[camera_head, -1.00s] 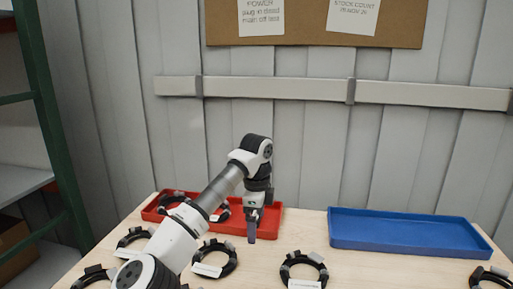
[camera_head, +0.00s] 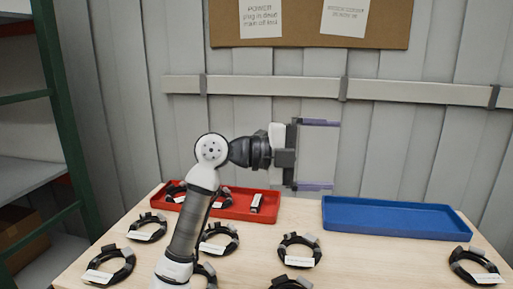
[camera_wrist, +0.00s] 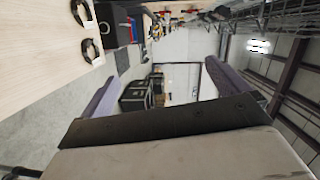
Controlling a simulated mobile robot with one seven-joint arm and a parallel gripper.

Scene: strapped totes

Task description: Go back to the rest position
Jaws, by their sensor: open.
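My gripper (camera_head: 334,155) is held up in front of the grey wall, above the back edge of the table, pointing right. Its two fingers are spread wide with nothing between them. In the wrist view the gripper (camera_wrist: 160,75) also shows spread and empty, with the room in the distance between the fingers. The camera is turned sideways there.
A red tray (camera_head: 270,210) holding black cable coils stands at the back left of the table. A blue tray (camera_head: 395,220) at the back right is empty. Several tagged coils, such as one at the front middle (camera_head: 300,249), lie on the table. A green-framed shelf (camera_head: 62,130) stands left.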

